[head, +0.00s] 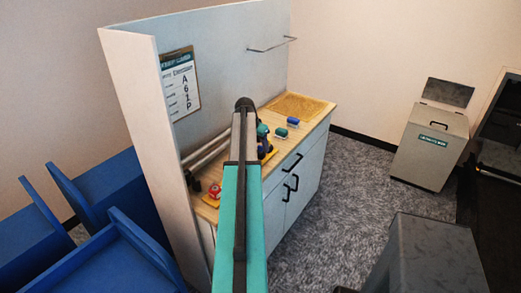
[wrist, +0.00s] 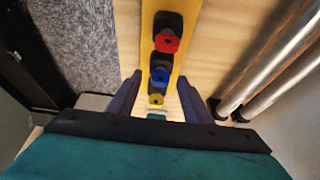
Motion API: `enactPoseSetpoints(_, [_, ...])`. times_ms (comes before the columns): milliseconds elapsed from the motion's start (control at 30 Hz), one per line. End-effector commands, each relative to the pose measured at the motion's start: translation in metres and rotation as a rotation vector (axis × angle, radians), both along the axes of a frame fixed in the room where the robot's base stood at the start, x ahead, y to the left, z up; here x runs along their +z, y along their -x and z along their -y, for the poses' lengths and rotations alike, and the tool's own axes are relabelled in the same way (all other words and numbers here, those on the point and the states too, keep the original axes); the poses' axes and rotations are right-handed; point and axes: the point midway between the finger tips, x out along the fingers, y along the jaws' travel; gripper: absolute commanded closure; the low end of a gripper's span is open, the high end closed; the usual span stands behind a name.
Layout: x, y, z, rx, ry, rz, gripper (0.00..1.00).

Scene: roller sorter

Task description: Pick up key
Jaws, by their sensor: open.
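In the wrist view a yellow strip (wrist: 177,58) lies on the wooden worktop, carrying a red key-like piece (wrist: 166,42), a blue one (wrist: 160,75) and a yellow one (wrist: 156,99) in a row, each by a dark base. I cannot tell which is the task's key. My gripper (wrist: 158,82) is open and empty. Its two dark fingers stand either side of the row's lower part, with the yellow piece between them in the picture; contact cannot be told.
The head view shows the wooden worktop (head: 313,121) of a cabinet with a back panel. A green piece (head: 281,132), a blue piece (head: 293,121) and a red object (head: 215,191) stand on it. Metal rods (wrist: 266,76) run right of the strip. Blue bins (head: 95,195) stand left.

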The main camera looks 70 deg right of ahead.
Motion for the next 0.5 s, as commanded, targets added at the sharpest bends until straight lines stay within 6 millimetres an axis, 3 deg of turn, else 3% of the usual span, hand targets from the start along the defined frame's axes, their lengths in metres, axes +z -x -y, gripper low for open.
enactPoseSetpoints(433, [0.0002,0.0007,0.0002,-0.001,0.0,0.0,0.55])
enactPoseSetpoints(500, [0.0003,0.0007,0.0003,-0.001,0.0,0.0,0.67])
